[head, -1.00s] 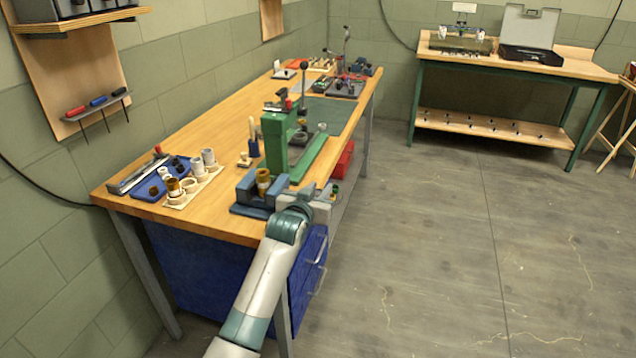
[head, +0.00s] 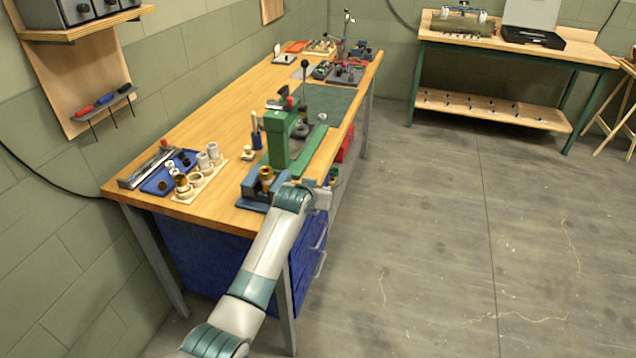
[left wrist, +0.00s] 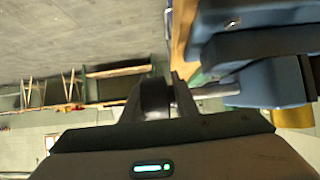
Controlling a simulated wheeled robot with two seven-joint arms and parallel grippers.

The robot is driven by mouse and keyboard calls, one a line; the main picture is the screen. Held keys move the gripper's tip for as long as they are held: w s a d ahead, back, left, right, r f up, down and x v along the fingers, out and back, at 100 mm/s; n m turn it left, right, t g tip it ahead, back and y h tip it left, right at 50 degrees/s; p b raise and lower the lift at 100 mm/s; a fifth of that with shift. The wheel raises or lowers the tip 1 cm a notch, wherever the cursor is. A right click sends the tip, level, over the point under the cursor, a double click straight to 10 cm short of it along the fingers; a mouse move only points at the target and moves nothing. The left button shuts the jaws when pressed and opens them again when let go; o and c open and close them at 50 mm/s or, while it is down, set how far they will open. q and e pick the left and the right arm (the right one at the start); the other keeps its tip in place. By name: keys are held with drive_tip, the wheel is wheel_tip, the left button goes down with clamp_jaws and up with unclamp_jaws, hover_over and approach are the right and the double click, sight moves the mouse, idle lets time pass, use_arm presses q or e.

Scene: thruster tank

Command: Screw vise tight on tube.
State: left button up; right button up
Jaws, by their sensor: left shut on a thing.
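The blue vise (head: 252,190) stands at the near end of the workbench. A brass-coloured tube (head: 267,173) stands upright between its jaws. In the left wrist view the vise (left wrist: 260,60) fills the upper right, and the tube (left wrist: 293,117) shows at the right edge. A grey screw rod (left wrist: 215,90) runs from the vise towards my gripper. My left gripper (left wrist: 155,100) is shut on a dark round handle at the rod's end. In the head view my left gripper (head: 312,192) is at the vise's right side, its fingertips partly hidden. My right gripper is not in view.
A green press (head: 280,138) stands just behind the vise. A blue tray (head: 160,183) and a wooden holder (head: 205,180) with several cylinders lie to the left. Blue drawers (head: 205,250) are under the workbench (head: 215,125). The floor at right is clear.

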use_arm(q)
drive_tip(key=shift+s+d+f+g+p, duration=0.3)
drive_tip(key=shift+d+f+g+p, duration=0.05)
drive_tip(key=shift+d+g+p, duration=0.05)
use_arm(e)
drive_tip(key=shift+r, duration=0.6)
use_arm(q)
drive_tip(key=o, duration=0.9)
drive_tip(key=shift+d, duration=0.1)
drive_tip(key=shift+r, duration=0.15)
drive_tip(key=shift+w+a+r, duration=0.1)
drive_tip(key=shift+w+a, duration=0.05)
drive_tip(key=shift+a, duration=0.05)
drive_tip(key=shift+a+r, duration=0.1)
